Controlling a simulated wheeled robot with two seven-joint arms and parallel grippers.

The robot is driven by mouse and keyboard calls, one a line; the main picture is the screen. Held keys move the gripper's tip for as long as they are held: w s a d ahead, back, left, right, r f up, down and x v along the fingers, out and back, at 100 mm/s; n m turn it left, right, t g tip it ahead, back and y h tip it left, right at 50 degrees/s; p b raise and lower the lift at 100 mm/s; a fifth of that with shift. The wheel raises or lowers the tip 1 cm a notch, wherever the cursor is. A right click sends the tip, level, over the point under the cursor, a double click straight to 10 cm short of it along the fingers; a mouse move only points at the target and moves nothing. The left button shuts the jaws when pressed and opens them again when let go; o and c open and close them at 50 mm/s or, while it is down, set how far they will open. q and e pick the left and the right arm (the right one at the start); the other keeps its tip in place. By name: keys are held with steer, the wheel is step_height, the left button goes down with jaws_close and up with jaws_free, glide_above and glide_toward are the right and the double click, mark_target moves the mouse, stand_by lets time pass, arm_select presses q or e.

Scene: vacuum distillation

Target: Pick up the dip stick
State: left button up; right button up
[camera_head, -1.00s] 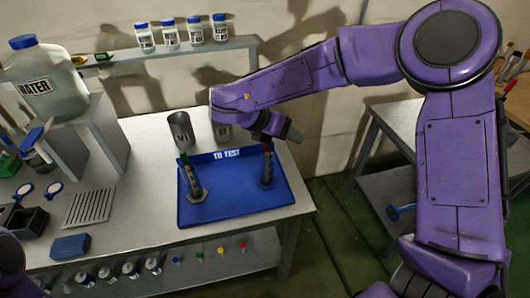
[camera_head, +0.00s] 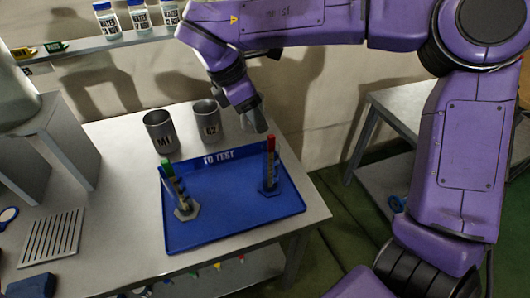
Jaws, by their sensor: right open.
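Two thin coloured-topped sticks stand upright in clear holders with hexagonal feet on the blue "TO TEST" tray (camera_head: 225,222). The green-topped stick (camera_head: 169,172) is at the tray's left and leans slightly. The red-topped stick (camera_head: 270,146) is at its right. Which one is the dip stick I cannot tell. My right gripper (camera_head: 256,121) is open and empty, pointing down just behind and left of the red top, apart from it as far as I can see. Its fingers are small and partly hidden by the wrist. My left gripper is not in view.
Grey cups M1 (camera_head: 160,132) and M2 (camera_head: 207,120) stand behind the tray, M2 close to my right gripper. A slotted plate (camera_head: 52,237) lies at the left. A shelf with white jars (camera_head: 139,16) runs along the wall. The bench ends just right of the tray.

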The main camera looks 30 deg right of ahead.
mark_target(269, 136)
steer(key=p+x, duration=0.2)
steer(key=x, duration=0.5)
steer(key=shift+s+d+f+p, duration=0.1)
steer(key=shift+d+f+p, duration=0.1)
steer(key=shift+d+p, duration=0.1)
jaws_close()
